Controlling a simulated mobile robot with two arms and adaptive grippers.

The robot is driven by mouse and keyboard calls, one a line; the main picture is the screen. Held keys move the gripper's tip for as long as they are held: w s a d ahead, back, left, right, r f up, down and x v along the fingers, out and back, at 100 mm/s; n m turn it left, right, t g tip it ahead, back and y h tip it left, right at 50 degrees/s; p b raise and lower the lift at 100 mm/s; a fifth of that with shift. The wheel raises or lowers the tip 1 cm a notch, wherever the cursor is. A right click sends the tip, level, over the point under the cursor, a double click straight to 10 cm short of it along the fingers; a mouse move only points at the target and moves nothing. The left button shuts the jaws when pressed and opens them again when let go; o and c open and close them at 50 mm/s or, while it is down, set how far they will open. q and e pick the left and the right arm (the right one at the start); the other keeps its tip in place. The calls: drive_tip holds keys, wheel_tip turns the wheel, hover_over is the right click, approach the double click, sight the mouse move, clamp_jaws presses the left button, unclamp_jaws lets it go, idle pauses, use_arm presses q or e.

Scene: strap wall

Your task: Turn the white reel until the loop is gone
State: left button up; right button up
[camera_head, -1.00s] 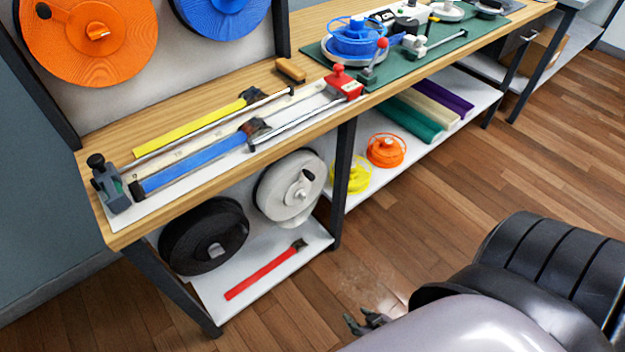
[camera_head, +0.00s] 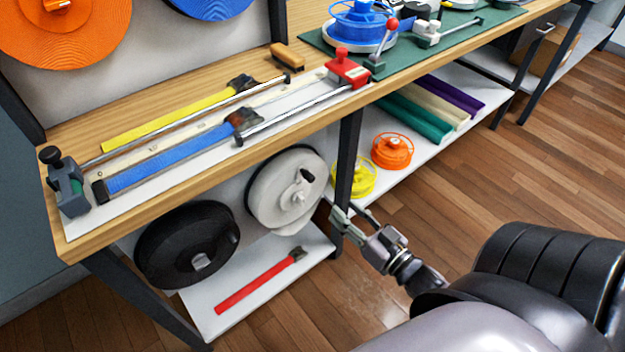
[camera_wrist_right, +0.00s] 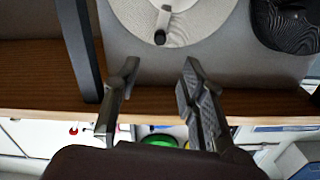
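The white reel (camera_head: 268,200) stands upright on the back panel below the bench top, with a small dark knob on its crank. It also shows at the top of the right wrist view (camera_wrist_right: 130,15), with its crank and knob. No loop of strap can be made out for sure. My right gripper (camera_head: 345,220) is in front and to the right of the reel, beside the dark table leg. In the right wrist view its two fingers (camera_wrist_right: 157,72) are apart with nothing between them, and the reel is apart from them. My left gripper is not in view.
A dark table leg (camera_head: 347,165) stands between the white reel and the right shelf. A black reel (camera_head: 158,245) is left of the white one. A red strap (camera_head: 255,284) lies on the lower shelf. Yellow (camera_head: 355,180) and orange spools (camera_head: 392,150) sit right of the leg.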

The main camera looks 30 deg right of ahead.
sight(312, 179)
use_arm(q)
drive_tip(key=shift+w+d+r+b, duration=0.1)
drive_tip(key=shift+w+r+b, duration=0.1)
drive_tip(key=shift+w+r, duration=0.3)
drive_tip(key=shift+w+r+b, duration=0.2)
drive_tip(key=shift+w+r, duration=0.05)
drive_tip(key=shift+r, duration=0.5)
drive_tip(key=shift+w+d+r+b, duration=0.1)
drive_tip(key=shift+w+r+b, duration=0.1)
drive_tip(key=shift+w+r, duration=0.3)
use_arm(e)
drive_tip(key=shift+w+a, duration=0.15)
drive_tip(key=shift+w, duration=2.05)
drive_tip(key=shift+w+a, duration=0.2)
drive_tip(key=shift+w, duration=2.05)
drive_tip(key=shift+w+a, duration=0.15)
drive_tip(key=shift+w, duration=2.05)
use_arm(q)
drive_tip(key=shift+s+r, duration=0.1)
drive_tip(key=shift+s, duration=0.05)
use_arm(e)
drive_tip(key=shift+c, duration=0.2)
clamp_jaws()
